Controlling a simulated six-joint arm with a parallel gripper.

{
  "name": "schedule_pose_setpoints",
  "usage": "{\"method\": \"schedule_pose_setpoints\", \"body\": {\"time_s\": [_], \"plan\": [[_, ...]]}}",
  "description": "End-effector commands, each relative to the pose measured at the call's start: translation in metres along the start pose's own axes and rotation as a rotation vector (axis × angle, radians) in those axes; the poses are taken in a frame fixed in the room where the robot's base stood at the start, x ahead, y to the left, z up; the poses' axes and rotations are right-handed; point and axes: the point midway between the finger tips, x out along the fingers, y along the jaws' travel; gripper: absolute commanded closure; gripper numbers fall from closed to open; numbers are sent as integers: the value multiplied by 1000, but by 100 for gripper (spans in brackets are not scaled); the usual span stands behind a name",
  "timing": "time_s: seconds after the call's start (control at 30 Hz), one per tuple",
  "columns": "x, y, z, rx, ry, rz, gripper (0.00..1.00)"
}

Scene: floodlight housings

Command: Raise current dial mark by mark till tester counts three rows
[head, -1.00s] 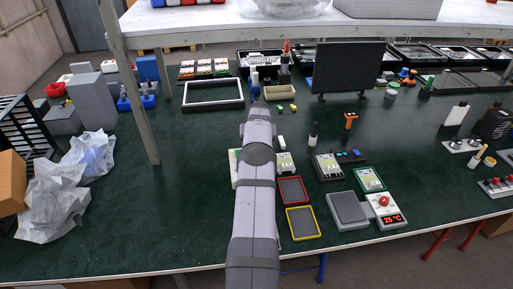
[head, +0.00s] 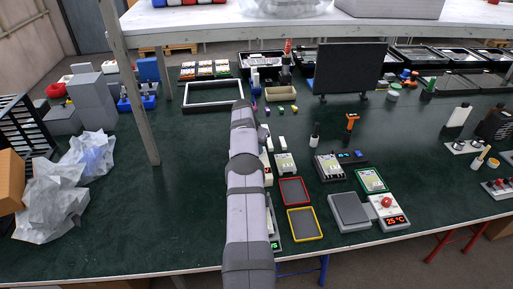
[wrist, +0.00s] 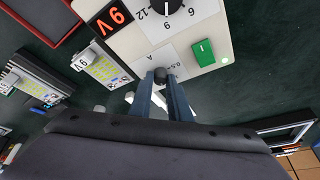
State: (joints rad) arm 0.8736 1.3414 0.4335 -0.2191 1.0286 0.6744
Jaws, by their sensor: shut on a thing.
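In the wrist view, a pale power unit (wrist: 130,40) has a large black dial (wrist: 160,5) with voltage numbers, a red-lit display (wrist: 109,18), a green switch (wrist: 204,52) and a small dark current dial (wrist: 161,74) on a scale plate. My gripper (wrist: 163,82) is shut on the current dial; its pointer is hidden. In the head view my arm covers most of the unit, and my gripper is hidden. A device with a yellow-green panel (wrist: 42,84), perhaps the tester, stands left in the wrist view; its row count is unreadable.
A small white unit with a yellow-green face (wrist: 102,68) stands beside the power unit. In the head view, red (head: 293,190) and yellow (head: 304,223) trays lie right of my arm. A grey-plated device (head: 349,210) stands farther right.

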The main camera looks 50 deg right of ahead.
Motion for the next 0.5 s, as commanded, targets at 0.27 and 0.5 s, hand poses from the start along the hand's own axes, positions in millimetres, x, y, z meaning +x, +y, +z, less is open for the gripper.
{"method": "schedule_pose_setpoints", "body": {"time_s": [0.27, 0.5], "plan": [[0, -1, 0, 36, 2, 13, 100], [-1, -2, 0, 44, 3, 15, 100]]}}
